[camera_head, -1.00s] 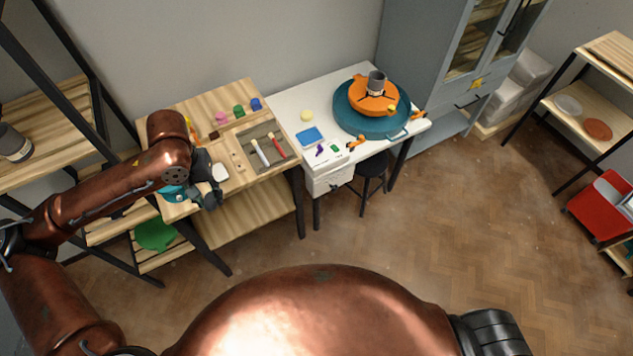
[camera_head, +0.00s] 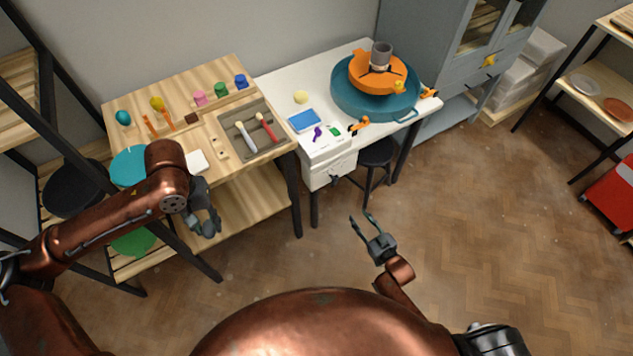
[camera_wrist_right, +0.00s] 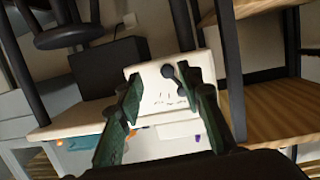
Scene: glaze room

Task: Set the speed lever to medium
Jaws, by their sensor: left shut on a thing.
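The speed lever, a dark stalk with a round knob (camera_wrist_right: 168,71), sits on a white control box (camera_wrist_right: 150,95). In the head view the box (camera_head: 330,168) hangs at the white table's front. Small marks on its face are too small to read. My right gripper (camera_head: 360,216) is open and empty, in front of and apart from the box. In the right wrist view its fingers (camera_wrist_right: 159,70) frame the lever without visible contact. My left gripper (camera_head: 206,225) is shut in front of the wooden table; what it holds cannot be made out.
The white table (camera_head: 290,85) bears a teal basin (camera_head: 345,98) with an orange wheel and grey pot. A black stool (camera_head: 376,153) stands beside the control box. The wooden table (camera_head: 130,115) holds tools and small pots. Floor in front is clear.

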